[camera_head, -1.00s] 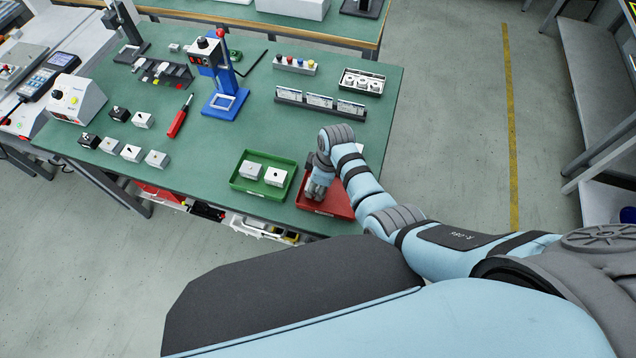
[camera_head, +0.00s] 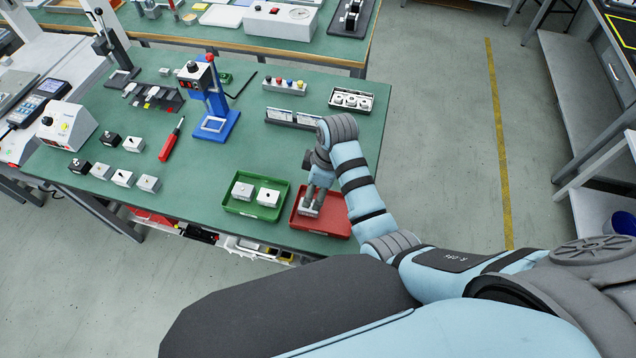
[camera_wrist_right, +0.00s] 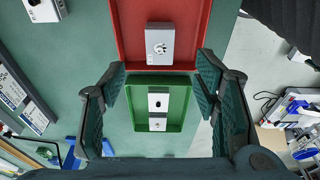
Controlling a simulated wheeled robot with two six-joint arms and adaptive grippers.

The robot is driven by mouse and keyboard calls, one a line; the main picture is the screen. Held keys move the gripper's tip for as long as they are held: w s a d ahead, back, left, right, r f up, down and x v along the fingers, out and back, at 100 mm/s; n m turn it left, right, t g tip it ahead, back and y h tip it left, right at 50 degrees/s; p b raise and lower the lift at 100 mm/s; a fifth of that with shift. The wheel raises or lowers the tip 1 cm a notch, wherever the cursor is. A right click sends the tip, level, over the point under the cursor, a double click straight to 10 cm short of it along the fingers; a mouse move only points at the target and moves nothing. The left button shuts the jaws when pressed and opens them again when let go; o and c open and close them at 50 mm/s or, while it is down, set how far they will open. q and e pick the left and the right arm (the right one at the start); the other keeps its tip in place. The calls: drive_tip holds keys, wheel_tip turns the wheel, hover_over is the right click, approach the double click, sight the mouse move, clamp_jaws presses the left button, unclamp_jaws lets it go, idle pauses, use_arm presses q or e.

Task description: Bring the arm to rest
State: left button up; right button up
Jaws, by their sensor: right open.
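My right gripper (camera_head: 316,188) is above the red tray (camera_head: 328,222) at the front right of the green bench. In the right wrist view, its two fingers (camera_wrist_right: 162,75) are spread wide with nothing between them. A light grey block (camera_head: 308,208) lies in the red tray below the gripper, partly covered by it in the head view. The block (camera_wrist_right: 160,44) shows apart from the fingers in the right wrist view. My left gripper is in neither view.
A green tray (camera_head: 233,207) with two blocks stands just left of the red tray. A rack (camera_head: 293,117) is behind my arm.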

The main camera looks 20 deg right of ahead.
drive_tip(key=s+d+m+t+h, duration=0.1)
drive_tip(key=s+d+m, duration=0.3)
drive_tip(key=s, duration=0.4)
drive_tip(key=s+d+r+m+t+h, duration=0.1)
drive_tip(key=s+d+m, duration=0.2)
drive_tip(key=s, duration=0.4)
drive_tip(key=s+d+m+t+h, duration=0.1)
drive_tip(key=s+d+m, duration=0.3)
drive_tip(key=s, duration=0.4)
wheel_tip(320, 180, down, 18)
drive_tip(key=s+d+g, duration=0.1)
drive_tip(key=d+g, duration=0.1)
drive_tip(key=s+f, duration=1.4)
drive_tip(key=shift+s+d+g+y, duration=0.3)
drive_tip(key=shift+s+d+g, duration=0.05)
drive_tip(key=shift+d+g, duration=0.05)
